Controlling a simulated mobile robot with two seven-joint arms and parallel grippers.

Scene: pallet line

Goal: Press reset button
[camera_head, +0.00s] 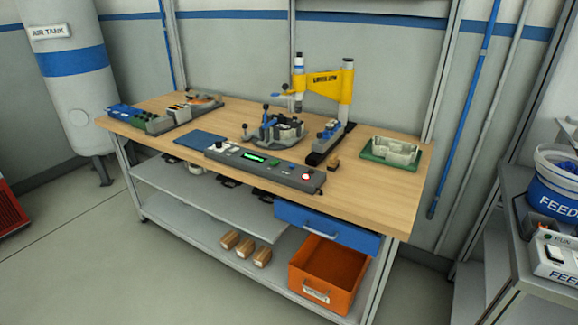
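A grey control panel (262,166) lies along the front edge of the wooden workbench (376,206). It carries a lit green display (253,157), a small green button (274,161) and dark knobs with a pale button (219,145) at its left end. A round red button or lamp with a pale ring (306,176) sits at its right end. The labels are too small to read, so I cannot tell which one is the reset button. Neither of my grippers is in view.
A yellow-armed press (325,84) and a round fixture (277,130) stand behind the panel. A green tray (391,153) is at right. Below are a blue drawer (325,228) and an orange bin (327,270). The floor in front is clear at left.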

